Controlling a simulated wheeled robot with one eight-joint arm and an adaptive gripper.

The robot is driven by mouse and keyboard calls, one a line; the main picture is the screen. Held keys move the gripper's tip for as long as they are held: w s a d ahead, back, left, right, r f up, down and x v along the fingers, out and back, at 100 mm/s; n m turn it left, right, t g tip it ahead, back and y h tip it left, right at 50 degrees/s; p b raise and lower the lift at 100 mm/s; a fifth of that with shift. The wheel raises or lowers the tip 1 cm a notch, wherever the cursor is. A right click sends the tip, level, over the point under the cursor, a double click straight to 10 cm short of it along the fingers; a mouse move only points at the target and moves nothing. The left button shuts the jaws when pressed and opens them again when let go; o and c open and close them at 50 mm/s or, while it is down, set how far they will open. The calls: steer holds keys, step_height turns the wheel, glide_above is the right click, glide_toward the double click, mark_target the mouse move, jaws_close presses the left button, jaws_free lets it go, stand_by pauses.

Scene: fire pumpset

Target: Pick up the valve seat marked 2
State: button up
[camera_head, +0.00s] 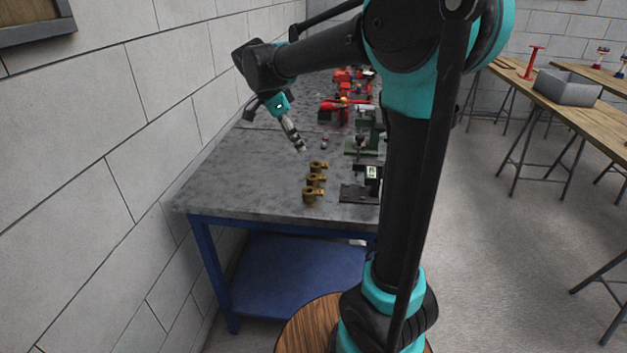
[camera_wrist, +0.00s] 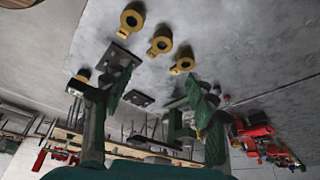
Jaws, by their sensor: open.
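Three brass-coloured valve seats, each a ring with a short tab, stand in a row on the grey workbench (camera_head: 240,170). In the head view they are the near one (camera_head: 309,194), the middle one (camera_head: 314,180) and the far one (camera_head: 318,167). The wrist view shows all three near its top: left (camera_wrist: 131,20), middle (camera_wrist: 160,43) and right (camera_wrist: 183,65). No number is readable, so I cannot tell which is marked 2. My gripper (camera_head: 301,146) is above the bench, beyond the row and slightly left. Its fingers (camera_wrist: 157,82) are apart and empty in the wrist view.
A dark block fixture (camera_head: 372,174) on a plate stands right of the seats. Green and red equipment (camera_head: 343,108) stands farther back on the bench. A block wall runs along the left. The bench left of the seats is clear. Wooden tables (camera_head: 560,88) stand at right.

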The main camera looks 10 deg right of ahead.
glide_above(313, 178)
steer(key=a, duration=0.2)
steer(key=f, duration=0.6)
steer(key=s+f, duration=0.1)
steer(key=f, duration=0.1)
steer(key=shift+a+f, duration=0.1)
steer(key=shift+f, duration=0.3)
steer(key=shift+a+x, duration=0.2)
steer(key=shift+x, duration=2.5)
steer(key=shift+w, duration=0.15)
jaws_close()
